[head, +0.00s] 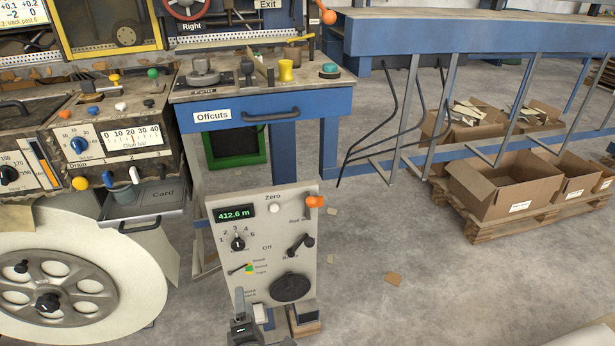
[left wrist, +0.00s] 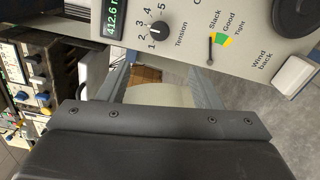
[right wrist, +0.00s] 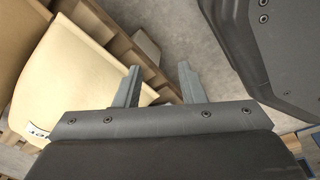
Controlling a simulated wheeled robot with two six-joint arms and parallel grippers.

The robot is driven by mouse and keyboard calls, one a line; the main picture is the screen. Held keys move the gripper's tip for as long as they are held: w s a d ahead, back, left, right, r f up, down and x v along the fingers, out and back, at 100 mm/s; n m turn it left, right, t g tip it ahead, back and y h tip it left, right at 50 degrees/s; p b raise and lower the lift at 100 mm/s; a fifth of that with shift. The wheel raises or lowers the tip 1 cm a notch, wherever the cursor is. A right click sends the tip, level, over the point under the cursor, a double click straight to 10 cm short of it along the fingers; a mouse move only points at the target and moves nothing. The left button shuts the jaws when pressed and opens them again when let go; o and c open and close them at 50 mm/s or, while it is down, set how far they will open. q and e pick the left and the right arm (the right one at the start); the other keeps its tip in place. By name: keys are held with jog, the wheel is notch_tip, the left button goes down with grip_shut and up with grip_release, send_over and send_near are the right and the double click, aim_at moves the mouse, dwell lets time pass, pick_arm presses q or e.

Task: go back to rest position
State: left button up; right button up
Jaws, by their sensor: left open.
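My left gripper (head: 245,322) is at the bottom of the head view, in front of the lower part of the grey control panel (head: 225,275). In the left wrist view its two fingers (left wrist: 152,88) are spread with nothing between them, and the panel (left wrist: 185,45) is beyond them. My right gripper (right wrist: 158,80) shows in the right wrist view with its fingers apart and empty, above the floor and beside cardboard. I cannot make out the right gripper in the head view.
A large white roll (head: 130,270) is at the lower left. The Offcuts bench (head: 320,105) stands behind the panel. Cardboard boxes (head: 500,190) sit on a pallet (head: 520,220) at the right. Floor (head: 400,315) between panel and pallet is mostly clear, with a few scraps.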

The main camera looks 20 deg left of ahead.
pick_arm(q)
jog(key=s+d+f+m+g+h+p, duration=0.2)
jog(key=s+f+m+h+p, duration=0.15)
jog(key=s+f+m, duration=0.4)
jog(key=s+d+f+m+g+h+p, duration=0.1)
jog(key=s+f+m+g+h+p, duration=0.2)
jog(key=f+m, duration=0.6)
jog(key=s+a+f+m+g+p, duration=0.1)
jog(key=s+f+m+g, duration=0.2)
jog(key=s, duration=0.6)
jog(key=s+a+f+m+g+h+p, duration=0.1)
jog(key=s+a+f+m+g, duration=0.1)
jog(key=s, duration=0.7)
jog(key=s+a+f+m+g+p, duration=0.1)
jog(key=s+f+m+g, duration=0.3)
jog(key=s, duration=0.5)
jog(key=shift+s+a+f+h, duration=0.35)
jog(key=shift+a+f, duration=0.2)
jog(key=shift+f, duration=0.3)
jog(key=shift+w, duration=0.1)
jog(key=shift+c, duration=0.3)
